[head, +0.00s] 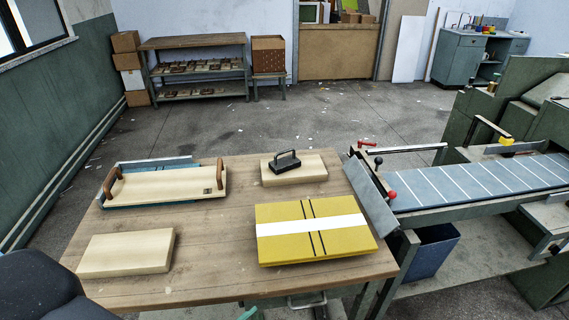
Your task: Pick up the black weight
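The black weight (285,165) is a dark block with a raised handle on top. It sits upright on a pale wooden board (309,174) at the back middle of the wooden table (215,245). Its handle stands clear above the block with nothing over it. Neither of my grippers shows in the head view. A dark rounded shape at the bottom left corner looks like part of my own arm or body.
A pale tray with brown handles (168,186) lies at the back left, a plain pale board (127,253) at the front left. A yellow stack with a white band (340,241) lies in front of the weight. The feeder conveyor (480,183) adjoins the table's right side.

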